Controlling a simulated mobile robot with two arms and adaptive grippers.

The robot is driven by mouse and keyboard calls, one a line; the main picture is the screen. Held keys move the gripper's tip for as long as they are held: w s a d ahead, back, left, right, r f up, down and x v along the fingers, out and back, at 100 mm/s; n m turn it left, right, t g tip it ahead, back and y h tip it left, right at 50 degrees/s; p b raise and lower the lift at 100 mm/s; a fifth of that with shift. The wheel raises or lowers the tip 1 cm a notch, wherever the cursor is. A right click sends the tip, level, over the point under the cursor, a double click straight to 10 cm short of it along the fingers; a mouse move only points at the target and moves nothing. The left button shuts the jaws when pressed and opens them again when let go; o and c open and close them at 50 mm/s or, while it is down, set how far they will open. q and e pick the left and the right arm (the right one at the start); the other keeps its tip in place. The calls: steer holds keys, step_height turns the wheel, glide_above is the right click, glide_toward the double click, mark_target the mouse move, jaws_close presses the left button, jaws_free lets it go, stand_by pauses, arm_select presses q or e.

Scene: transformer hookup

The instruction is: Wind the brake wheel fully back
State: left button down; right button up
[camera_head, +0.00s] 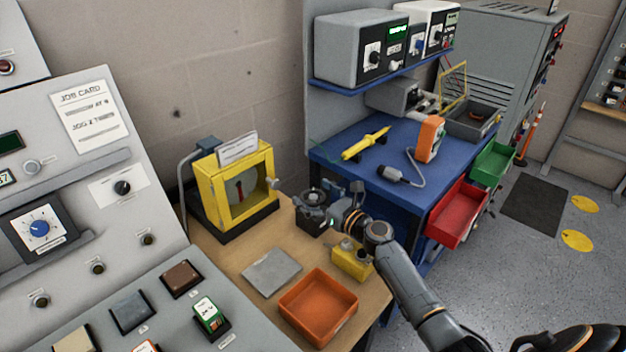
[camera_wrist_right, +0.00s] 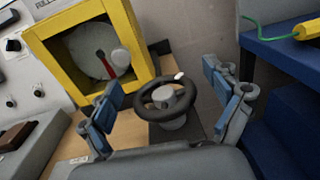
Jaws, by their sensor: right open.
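The brake wheel (camera_wrist_right: 152,113) is a small black handwheel with a pale knob on its rim, on a grey hub and dark base. In the head view the wheel (camera_head: 311,195) stands on the wooden bench, partly hidden by my right gripper (camera_head: 336,208). In the right wrist view my right gripper (camera_wrist_right: 163,84) is open, with blue-padded fingers apart on either side of the wheel. The fingers look clear of the rim; exact depth cannot be told. My left gripper is not in view.
A yellow-framed box (camera_head: 203,190) with a red pointer stands left of the wheel. A yellow block (camera_head: 352,264), grey plate (camera_head: 271,272) and orange tray (camera_head: 318,308) lie in front. A blue workbench (camera_head: 373,178) with red and green bins is to the right.

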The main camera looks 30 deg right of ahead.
mark_target(313, 196)
step_height(313, 196, up, 9)
steer(key=shift+r, duration=0.1)
stand_by(0.4)
steer(key=shift+s, duration=0.1)
stand_by(0.5)
